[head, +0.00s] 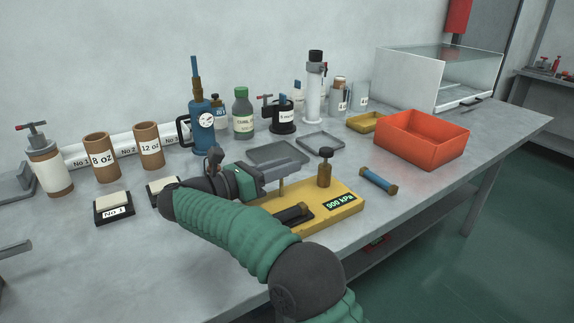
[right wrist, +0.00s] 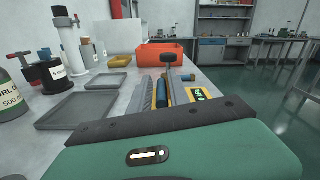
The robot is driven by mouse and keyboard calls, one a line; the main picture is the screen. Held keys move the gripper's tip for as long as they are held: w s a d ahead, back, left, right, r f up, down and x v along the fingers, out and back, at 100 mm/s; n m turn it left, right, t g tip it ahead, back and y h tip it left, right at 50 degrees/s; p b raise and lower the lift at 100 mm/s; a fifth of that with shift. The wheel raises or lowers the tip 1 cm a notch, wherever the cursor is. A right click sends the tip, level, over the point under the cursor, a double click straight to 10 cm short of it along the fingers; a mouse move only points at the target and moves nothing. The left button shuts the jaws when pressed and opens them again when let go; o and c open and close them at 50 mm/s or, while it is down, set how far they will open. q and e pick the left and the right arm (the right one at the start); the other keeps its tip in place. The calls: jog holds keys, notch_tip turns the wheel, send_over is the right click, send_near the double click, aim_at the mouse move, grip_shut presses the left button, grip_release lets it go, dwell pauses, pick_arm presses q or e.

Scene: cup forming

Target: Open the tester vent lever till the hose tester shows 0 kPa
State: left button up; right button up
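The hose tester (head: 352,189) is a yellow base with a small readout (head: 341,201) that looks like 000 kPa; the first digit is hard to read. A brass post with a dark knob (head: 325,165) stands on it, also seen in the right wrist view (right wrist: 168,58). My right gripper (head: 288,166) is over the tester's left part, above a thin brass post (head: 282,187). In the right wrist view, a blue bar (right wrist: 162,93) lies between its grey fingers (right wrist: 158,95); whether they clamp it is unclear. The vent lever cannot be clearly identified. My left gripper is not in view.
A blue hose piece with brass ends (head: 378,181) lies right of the tester. An orange bin (head: 424,138) stands behind it. Grey trays (head: 278,152), a blue gauge pump (head: 204,125) and labelled cups (head: 101,158) stand along the back. The bench front right is clear.

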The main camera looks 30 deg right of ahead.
jog(key=shift+d, duration=0.25)
jog(key=shift+c, duration=1.2)
jog(key=shift+d+f, duration=0.15)
jog(key=shift+d, duration=0.45)
grip_shut()
jog(key=shift+a+f, duration=0.15)
